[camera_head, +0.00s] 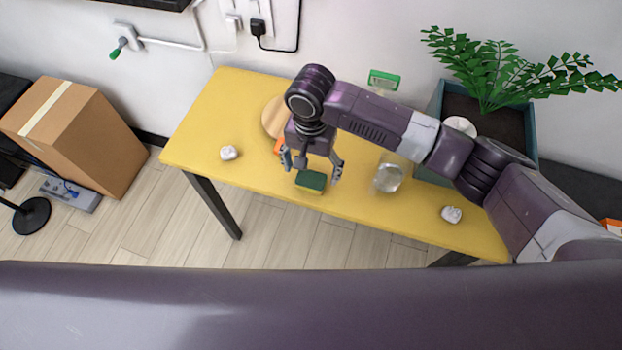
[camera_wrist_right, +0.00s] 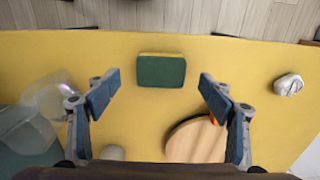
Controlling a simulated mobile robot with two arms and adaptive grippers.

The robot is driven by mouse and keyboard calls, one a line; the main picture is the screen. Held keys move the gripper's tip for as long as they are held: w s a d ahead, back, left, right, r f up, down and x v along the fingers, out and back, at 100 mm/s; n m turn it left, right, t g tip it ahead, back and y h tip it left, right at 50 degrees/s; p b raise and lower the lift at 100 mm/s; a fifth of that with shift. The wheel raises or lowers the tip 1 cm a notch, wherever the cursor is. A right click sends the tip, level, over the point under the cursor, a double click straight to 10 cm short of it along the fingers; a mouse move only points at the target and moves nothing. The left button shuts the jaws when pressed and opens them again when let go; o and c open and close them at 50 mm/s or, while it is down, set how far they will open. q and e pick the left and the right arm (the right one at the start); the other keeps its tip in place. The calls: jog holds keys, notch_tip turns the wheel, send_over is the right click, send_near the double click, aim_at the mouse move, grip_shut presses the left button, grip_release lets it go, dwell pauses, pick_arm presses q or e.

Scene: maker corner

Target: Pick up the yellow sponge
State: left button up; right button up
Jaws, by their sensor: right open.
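The sponge (camera_head: 311,180) lies on the yellow table (camera_head: 222,108) near its front edge. Its top is dark green, and a thin yellow strip shows along one side in the right wrist view (camera_wrist_right: 161,71). My right gripper (camera_head: 311,172) is open above the sponge. In the right wrist view the fingertips (camera_wrist_right: 158,86) are apart on either side of the sponge, with bare table between each finger and it. Nothing is held. My left gripper is not in view.
A clear glass (camera_head: 388,178) stands right of the sponge. Crumpled white pieces lie on the table at left (camera_head: 229,153) and right (camera_head: 451,214). A round wooden board (camera_wrist_right: 196,140) and an orange thing (camera_wrist_right: 213,119) are near my right gripper. A planter (camera_head: 437,100) stands at the back right.

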aim_at(311, 178)
jog(key=f+p, duration=0.1)
jog(key=f, duration=0.4)
jog(key=shift+w, duration=0.2)
jog(key=c, duration=0.8)
